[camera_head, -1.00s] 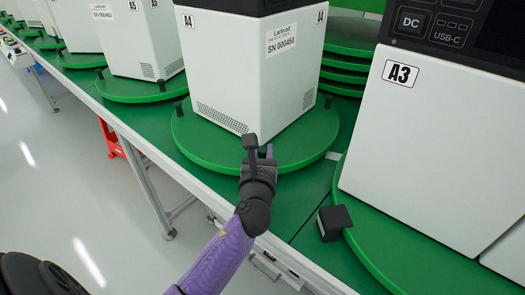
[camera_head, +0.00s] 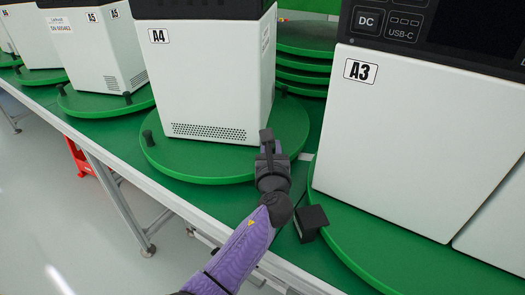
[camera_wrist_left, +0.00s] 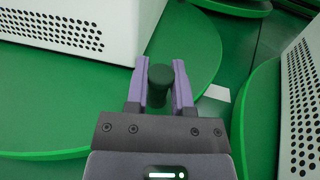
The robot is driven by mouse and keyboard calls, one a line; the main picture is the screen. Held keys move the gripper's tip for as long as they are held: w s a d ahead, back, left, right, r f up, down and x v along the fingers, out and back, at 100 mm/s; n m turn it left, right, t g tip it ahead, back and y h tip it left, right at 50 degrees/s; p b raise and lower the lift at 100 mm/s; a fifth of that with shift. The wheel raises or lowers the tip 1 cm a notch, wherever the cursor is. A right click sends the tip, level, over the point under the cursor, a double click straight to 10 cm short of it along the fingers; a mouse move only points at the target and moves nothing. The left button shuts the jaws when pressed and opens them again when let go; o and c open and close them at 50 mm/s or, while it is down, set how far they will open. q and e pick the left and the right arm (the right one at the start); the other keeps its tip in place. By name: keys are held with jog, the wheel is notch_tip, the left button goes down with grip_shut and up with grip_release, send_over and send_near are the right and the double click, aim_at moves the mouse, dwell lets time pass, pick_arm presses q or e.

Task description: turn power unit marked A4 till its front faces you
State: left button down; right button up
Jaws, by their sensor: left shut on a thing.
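The power unit marked A4 (camera_head: 205,85) is a white box with a black top, standing on a green turntable (camera_head: 185,167). A white side with the A4 label and a vent grille low down faces me. A narrow side with a plate shows at its right. My left gripper (camera_head: 267,143) is at the turntable's near right rim. In the left wrist view, its purple fingers (camera_wrist_left: 160,90) are shut on a dark upright peg (camera_wrist_left: 160,77) of this turntable. Another peg (camera_head: 148,138) stands on the left rim. My right gripper is not in view.
Unit A3 (camera_head: 415,150) stands close on the right on its own turntable (camera_head: 375,245), with a black block (camera_head: 311,222) at its rim. Unit A5 (camera_head: 118,55) is on the left. Stacked green discs (camera_head: 303,65) lie behind.

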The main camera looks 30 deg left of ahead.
pick_arm(q)
jog(key=c, duration=0.5)
grip_release()
